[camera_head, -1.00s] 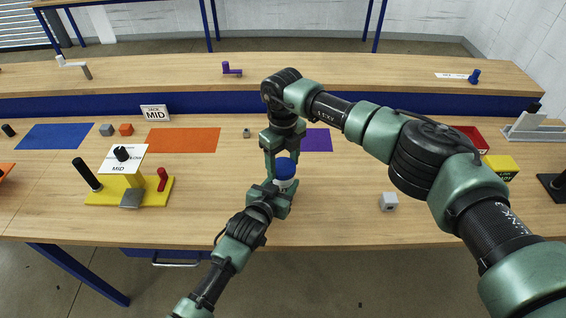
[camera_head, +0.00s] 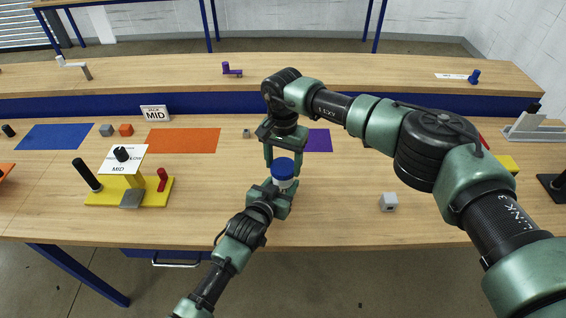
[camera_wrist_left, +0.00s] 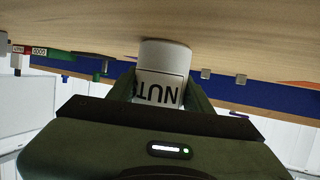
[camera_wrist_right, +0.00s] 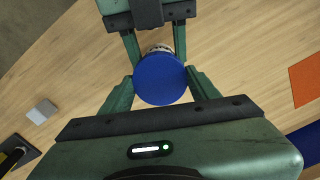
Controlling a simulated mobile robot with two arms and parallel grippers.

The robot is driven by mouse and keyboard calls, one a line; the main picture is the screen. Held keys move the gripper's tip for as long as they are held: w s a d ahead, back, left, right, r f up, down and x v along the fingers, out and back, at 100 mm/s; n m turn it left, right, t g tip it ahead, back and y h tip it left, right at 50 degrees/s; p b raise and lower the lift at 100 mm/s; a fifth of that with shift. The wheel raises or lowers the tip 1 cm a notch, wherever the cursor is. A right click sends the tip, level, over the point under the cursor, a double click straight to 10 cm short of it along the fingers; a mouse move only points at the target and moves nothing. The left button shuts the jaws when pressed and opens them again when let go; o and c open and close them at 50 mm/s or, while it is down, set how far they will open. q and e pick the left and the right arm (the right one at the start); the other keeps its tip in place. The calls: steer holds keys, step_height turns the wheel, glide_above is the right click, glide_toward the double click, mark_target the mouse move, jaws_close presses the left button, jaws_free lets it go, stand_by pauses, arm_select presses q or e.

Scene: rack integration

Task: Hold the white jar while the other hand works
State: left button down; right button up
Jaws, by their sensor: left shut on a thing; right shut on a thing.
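The white jar (camera_head: 284,184) has a blue lid (camera_head: 284,167) and is upright near the middle of the front table. My left gripper (camera_head: 277,189) is shut on the jar body from the front. In the left wrist view the jar (camera_wrist_left: 164,60) shows a label reading "NUT", upside down, between the fingers. My right gripper (camera_head: 283,158) comes from above and is shut on the blue lid. In the right wrist view its fingers are on both sides of the lid (camera_wrist_right: 160,79). The lid hides most of the jar there.
A yellow stand (camera_head: 98,192) with a black post and red handle is at left. Blue (camera_head: 55,137), orange (camera_head: 184,141) and purple (camera_head: 318,140) mats lie behind. The table around the jar is clear.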

mark_target(283, 166)
steer(key=shift+r, duration=0.15)
stand_by(0.5)
steer(key=shift+r, duration=1)
steer(key=shift+r, duration=2)
arm_select(q)
steer(key=c, duration=0.5)
jaws_free()
steer(key=shift+s, duration=0.1)
